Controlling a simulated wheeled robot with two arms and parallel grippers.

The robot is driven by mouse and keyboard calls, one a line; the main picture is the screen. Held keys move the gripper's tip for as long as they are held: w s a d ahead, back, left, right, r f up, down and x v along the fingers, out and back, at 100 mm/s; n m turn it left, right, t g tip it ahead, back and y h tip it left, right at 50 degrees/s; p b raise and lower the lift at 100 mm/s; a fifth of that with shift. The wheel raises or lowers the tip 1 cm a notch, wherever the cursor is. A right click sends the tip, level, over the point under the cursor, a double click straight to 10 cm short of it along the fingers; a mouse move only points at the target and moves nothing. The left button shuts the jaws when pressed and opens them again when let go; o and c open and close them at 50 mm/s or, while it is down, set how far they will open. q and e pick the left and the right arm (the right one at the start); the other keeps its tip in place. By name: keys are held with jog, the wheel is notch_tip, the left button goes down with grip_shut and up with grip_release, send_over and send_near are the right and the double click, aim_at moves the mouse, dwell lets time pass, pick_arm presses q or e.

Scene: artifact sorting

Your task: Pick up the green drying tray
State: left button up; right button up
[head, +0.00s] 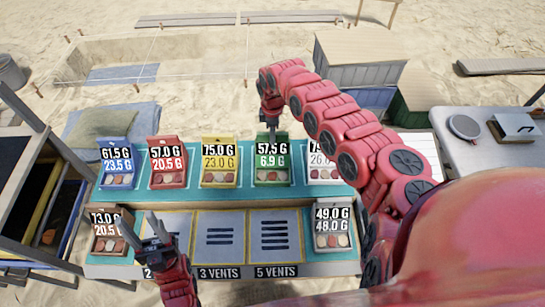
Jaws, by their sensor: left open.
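The green drying tray (272,184) stands in the back row on the teal table, second from the right, labelled 57.5 G and 6.9 G, with small round pieces in it. My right gripper (272,132) points down at the back top edge of the green tray. Whether its fingers touch the tray or are closed on it cannot be made out. My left gripper (154,226) is open and empty, low over the front left of the table, beside the brown tray (108,246).
Blue (117,142), red (167,184), yellow (219,184) and white (320,183) trays share the back row. A grey tray (333,250) stands front right. Marked mats, including 3 VENTS (203,220) and 5 VENTS (257,220), are empty. A side table (480,165) holds a scale.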

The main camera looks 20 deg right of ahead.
grip_shut()
dwell(1.3)
